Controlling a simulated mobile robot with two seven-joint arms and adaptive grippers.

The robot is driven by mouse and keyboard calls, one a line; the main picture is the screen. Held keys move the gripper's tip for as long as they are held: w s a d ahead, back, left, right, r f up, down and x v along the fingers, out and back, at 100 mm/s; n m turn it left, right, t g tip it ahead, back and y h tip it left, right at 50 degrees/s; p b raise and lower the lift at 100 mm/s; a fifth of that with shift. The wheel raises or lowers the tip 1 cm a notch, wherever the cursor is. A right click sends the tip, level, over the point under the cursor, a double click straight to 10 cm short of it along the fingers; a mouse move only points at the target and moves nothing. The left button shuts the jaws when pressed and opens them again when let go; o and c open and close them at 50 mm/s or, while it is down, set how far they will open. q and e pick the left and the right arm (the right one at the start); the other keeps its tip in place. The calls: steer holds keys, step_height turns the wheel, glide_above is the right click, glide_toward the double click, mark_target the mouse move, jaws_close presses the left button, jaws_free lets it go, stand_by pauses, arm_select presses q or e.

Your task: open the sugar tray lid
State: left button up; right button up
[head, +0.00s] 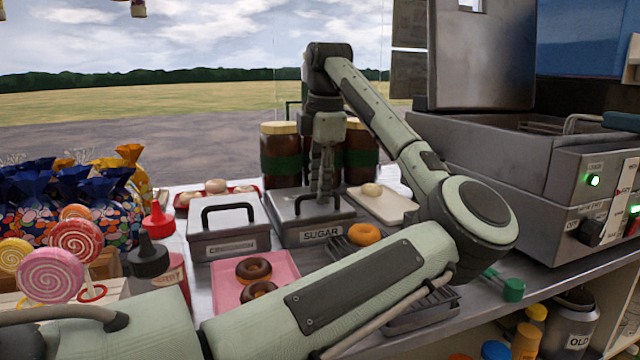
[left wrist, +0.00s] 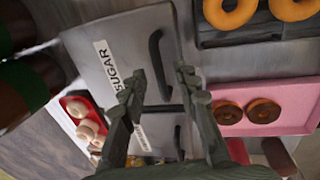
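The sugar tray (head: 287,236) is a grey metal box with a "SUGAR" label on its front, and its lid (head: 285,207) is closed. A dark bar handle stands on the lid. In the left wrist view the lid (left wrist: 112,50) fills the upper middle, and the handle (left wrist: 156,62) shows between the fingertips. My left gripper (head: 322,195) points down over the lid at the handle. In the left wrist view its fingers (left wrist: 162,80) are apart, one on each side of the handle, with gaps visible. I cannot tell whether they touch it. My right gripper is out of view.
A similar lidded tray (head: 203,247) stands close to the left. A pink tray (head: 285,268) with chocolate doughnuts lies in front, and a rack with a plain doughnut (head: 364,234) is at front right. Jars (head: 280,155) stand behind; the fryer (head: 560,190) is right.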

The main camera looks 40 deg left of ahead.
arm_select(q)
steer(key=shift+c, duration=0.5)
jaws_close()
steer(key=shift+a+r, duration=0.1)
